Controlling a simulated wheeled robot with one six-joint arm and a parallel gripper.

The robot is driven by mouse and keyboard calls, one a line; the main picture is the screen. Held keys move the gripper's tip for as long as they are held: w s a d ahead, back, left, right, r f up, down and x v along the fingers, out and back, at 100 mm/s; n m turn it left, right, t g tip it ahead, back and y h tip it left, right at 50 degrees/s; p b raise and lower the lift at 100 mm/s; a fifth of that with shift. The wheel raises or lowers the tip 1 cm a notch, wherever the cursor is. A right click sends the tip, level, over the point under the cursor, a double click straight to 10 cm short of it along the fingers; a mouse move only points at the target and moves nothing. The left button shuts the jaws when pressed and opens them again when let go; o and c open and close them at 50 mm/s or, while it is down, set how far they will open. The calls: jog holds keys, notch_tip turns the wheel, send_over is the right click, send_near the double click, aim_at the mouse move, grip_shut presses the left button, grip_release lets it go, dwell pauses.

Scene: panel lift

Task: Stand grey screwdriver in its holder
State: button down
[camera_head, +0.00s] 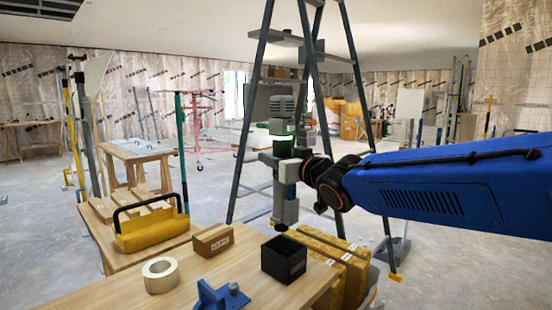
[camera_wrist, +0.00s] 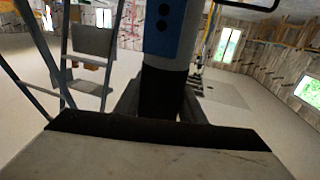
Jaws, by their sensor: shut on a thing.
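My gripper (camera_head: 284,219) points straight down at the end of my blue arm, in the middle of the head view. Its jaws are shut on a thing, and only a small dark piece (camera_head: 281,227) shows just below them. I cannot tell from this piece whether it is the grey screwdriver; no other screwdriver is clearly visible. A black open-topped box (camera_head: 284,262) with a small label, perhaps the holder, stands on the wooden bench below the gripper. The dark piece is above the box's rim and appears apart from it. The wrist view does not clearly show the held thing.
Yellow-brown labelled packs (camera_head: 340,254) lie right of the box. A stepladder (camera_head: 250,120) stands behind.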

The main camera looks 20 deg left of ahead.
jog(key=shift+f, duration=2.95)
jog(key=shift+s+f, duration=0.1)
jog(key=shift+f, duration=2.85)
dwell(1.3)
jog(key=shift+c, duration=1.4)
grip_release()
jog(key=shift+d, duration=0.1)
